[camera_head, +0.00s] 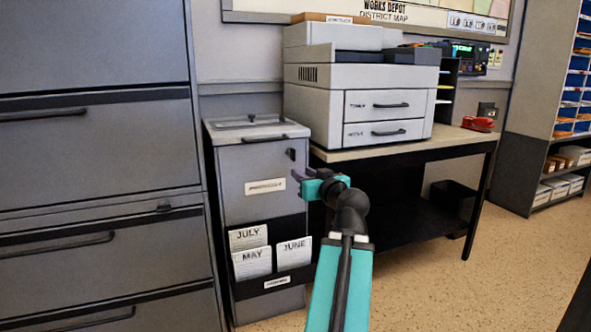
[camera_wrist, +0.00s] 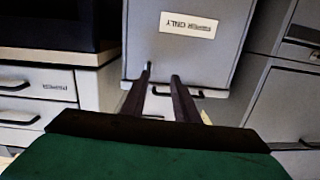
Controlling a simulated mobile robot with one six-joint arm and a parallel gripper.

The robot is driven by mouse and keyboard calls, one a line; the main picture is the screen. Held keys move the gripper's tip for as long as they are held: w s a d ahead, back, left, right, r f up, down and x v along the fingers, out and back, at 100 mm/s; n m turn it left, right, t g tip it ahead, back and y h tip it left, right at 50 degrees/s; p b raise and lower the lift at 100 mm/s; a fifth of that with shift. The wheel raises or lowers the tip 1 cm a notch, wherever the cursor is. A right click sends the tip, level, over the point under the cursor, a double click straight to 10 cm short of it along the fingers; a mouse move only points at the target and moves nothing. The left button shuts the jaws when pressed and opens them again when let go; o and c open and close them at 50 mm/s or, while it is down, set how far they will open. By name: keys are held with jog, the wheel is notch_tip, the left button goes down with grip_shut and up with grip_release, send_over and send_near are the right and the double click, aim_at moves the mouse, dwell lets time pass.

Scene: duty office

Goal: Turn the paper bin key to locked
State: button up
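The paper bin (camera_head: 245,215) is a grey cabinet between the filing cabinet and the printer table. A small dark key or lock piece (camera_head: 291,153) sits at the upper right of its front. In the wrist view, which is upside down, the bin front (camera_wrist: 215,65) carries a "PAPER ONLY" label (camera_wrist: 188,25), and a small dark piece (camera_wrist: 148,68), seemingly the key, shows by the left finger's tip. My gripper (camera_head: 299,176) is in front of the bin's right edge, just below the key in the picture. Its fingers (camera_wrist: 162,82) are apart with nothing held. The key's turn position is too small to tell.
A filing cabinet (camera_head: 95,150) stands close on the left. A printer (camera_head: 360,95) rests on a table (camera_head: 420,149) on the right. Papers marked July, May and June (camera_head: 252,262) sit in the bin's front pocket. Floor (camera_head: 430,290) is clear at right.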

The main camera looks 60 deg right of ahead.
jog(key=s+r, duration=0.2)
jog(key=shift+s+d+h+b, duration=0.3)
jog(key=shift+s+h, duration=0.05)
jog(key=shift+h, duration=0.05)
jog(key=p+x, duration=0.2)
jog(key=x, duration=0.1)
jog(key=shift+r, duration=0.15)
jog(key=w+p, duration=0.1)
jog(key=p, duration=0.5)
jog(key=shift+w+d, duration=0.1)
jog(key=shift+d, duration=0.3)
jog(key=p, duration=0.7)
jog(key=shift+w+d, duration=0.3)
jog(key=shift+w, duration=0.1)
